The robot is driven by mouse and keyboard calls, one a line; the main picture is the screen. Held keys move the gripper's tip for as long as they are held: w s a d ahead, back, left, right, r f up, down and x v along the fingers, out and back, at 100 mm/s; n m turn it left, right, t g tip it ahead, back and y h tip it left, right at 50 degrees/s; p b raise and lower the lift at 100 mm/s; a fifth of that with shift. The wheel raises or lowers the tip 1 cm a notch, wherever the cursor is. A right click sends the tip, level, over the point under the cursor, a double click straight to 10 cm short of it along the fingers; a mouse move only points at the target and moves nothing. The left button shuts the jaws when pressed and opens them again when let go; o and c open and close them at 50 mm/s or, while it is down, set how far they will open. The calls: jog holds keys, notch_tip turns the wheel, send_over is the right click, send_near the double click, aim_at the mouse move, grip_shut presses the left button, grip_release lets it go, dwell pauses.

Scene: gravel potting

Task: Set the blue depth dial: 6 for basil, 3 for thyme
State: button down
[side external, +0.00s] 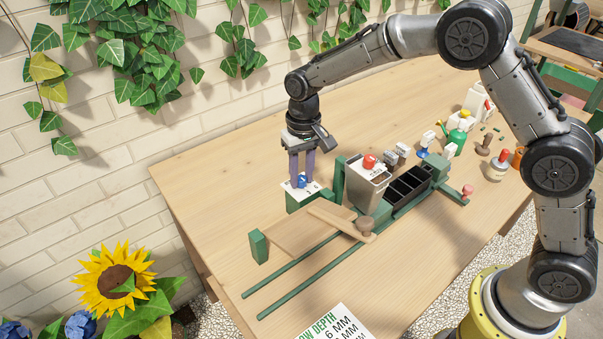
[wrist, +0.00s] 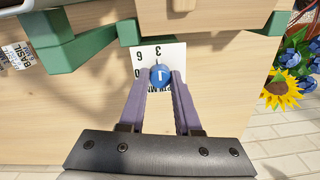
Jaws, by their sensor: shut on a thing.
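The blue dial (wrist: 159,75) sits on a white plate (wrist: 175,52) with a 3, a 6 and what looks like a 0, seen upside down in the wrist view. A short white mark shows on the dial's top; which number it points to I cannot tell. My gripper (wrist: 161,79) has its purple fingers shut on the dial, one on each side. In the side view my gripper (side external: 302,180) points straight down over the dial (side external: 302,184), on its green block (side external: 310,202).
A BASIL label (wrist: 12,57) shows at the wrist view's left edge. Beside the dial stand a green post (side external: 339,179), a grey hopper with a red knob (side external: 369,162) and a black tray (side external: 408,184). A depth sheet reading 6 MM (side external: 338,325) lies in front.

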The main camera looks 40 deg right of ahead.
aim_at(303, 177)
jog(key=shift+w+r, duration=0.1)
jog(key=c, duration=0.6)
grip_release()
notch_tip(303, 177, up, 14)
jog(key=shift+d, duration=0.2)
jog(key=shift+d, duration=0.1)
